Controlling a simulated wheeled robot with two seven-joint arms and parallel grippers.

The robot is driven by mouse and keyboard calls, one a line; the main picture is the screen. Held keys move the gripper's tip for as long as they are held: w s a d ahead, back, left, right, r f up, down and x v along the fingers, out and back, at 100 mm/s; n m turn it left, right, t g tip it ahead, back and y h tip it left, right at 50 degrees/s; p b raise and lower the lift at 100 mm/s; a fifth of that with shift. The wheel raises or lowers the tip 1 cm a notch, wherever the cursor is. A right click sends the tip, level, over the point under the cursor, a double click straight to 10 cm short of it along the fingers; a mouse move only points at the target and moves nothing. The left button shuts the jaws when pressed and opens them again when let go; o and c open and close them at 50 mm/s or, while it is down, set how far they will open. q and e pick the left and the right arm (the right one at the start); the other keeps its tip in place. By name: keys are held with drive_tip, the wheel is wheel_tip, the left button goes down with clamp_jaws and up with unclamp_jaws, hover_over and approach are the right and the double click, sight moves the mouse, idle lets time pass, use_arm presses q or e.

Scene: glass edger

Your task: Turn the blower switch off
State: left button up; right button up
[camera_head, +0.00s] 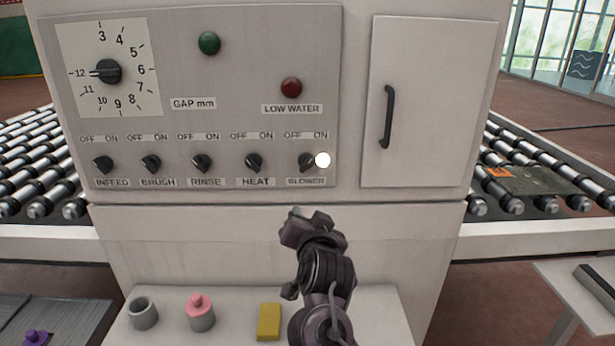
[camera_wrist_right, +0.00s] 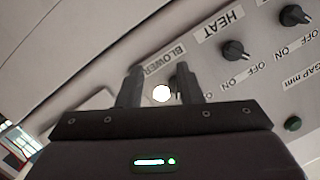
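The blower switch (camera_head: 306,162) is a black rotary knob at the right end of the row of switches on the grey panel (camera_head: 250,100), between its OFF/ON marks and the BLOWER label. A bright white dot (camera_head: 322,160) covers its right side, so I cannot tell its setting. My right gripper (camera_head: 306,222) is below the switch, apart from it in the head view. In the right wrist view, the gripper (camera_wrist_right: 160,85) has its two fingers spread, with the white dot between them and the partly hidden blower knob by the right finger. My left gripper is out of view.
Infeed, brush, rinse and heat (camera_head: 254,162) knobs stand left of the blower switch. A cabinet door with a black handle (camera_head: 387,117) is to the right. Below, a ledge holds a grey ring (camera_head: 143,314), a pink-topped piece (camera_head: 200,314) and a yellow block (camera_head: 269,322).

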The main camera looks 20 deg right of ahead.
sight(307, 165)
wheel_tip(307, 165, up, 7)
drive_tip(key=w+m+t+h, duration=0.2)
drive_tip(key=m+h, duration=0.1)
drive_tip(key=x, duration=0.5)
drive_tip(key=p+x, duration=0.1)
drive_tip(key=x, duration=0.1)
drive_tip(key=shift+w+d+f, duration=0.25)
drive_tip(key=shift+d, duration=0.25)
drive_tip(key=shift+c, duration=0.3)
clamp_jaws()
